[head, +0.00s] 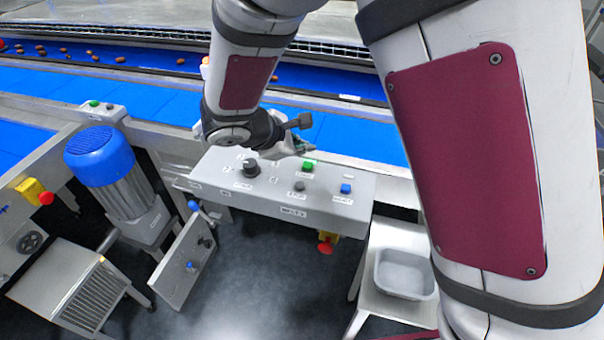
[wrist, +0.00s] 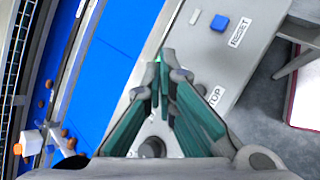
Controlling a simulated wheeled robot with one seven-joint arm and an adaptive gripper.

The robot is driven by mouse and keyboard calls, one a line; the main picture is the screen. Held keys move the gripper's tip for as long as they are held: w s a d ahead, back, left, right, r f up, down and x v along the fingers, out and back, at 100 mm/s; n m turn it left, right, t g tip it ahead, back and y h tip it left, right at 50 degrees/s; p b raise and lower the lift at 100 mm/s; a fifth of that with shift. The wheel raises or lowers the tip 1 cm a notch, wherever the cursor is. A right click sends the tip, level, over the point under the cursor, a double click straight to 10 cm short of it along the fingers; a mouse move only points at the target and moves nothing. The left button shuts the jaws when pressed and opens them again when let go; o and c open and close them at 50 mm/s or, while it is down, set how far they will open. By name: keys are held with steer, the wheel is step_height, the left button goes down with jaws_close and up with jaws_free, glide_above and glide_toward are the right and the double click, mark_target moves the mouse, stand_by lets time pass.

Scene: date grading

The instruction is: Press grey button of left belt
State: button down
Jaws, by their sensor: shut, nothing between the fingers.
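A grey control panel (head: 225,178) stands along the front of the blue belt. It carries a green button (head: 309,165), a small grey button (head: 299,186) with a label below it, and a blue button (head: 346,188). Farther left, a small box (head: 112,115) on the belt frame has a green button (head: 94,103) and a dark grey button (head: 109,106). My gripper (head: 308,147) is shut and empty above the panel's back edge, near the green button.
A black knob (head: 251,168) rises from the panel, and a red emergency knob (head: 325,247) hangs below. A blue-capped motor (head: 100,152) stands at left. A grey tray (head: 405,274) sits at lower right. Brown dates (head: 120,59) lie on the far belt.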

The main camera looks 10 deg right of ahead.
steer(key=shift+f, duration=0.1)
steer(key=b, duration=0.5)
glide_above(302, 186)
step_height(302, 186, down, 8)
steer(key=shift+w+r, duration=0.1)
steer(key=shift+r, duration=0.1)
steer(key=shift+f, duration=0.5)
steer(key=shift+f, duration=0.1)
stand_by(0.9)
steer(key=shift+f+b, duration=0.3)
steer(key=shift+b, duration=0.25)
steer(key=shift+f+b, duration=0.4)
steer(key=shift+f, duration=0.05)
stand_by(0.5)
steer(key=shift+r, duration=0.15)
steer(key=shift+r+p, duration=0.5)
steer(key=shift+r, duration=0.25)
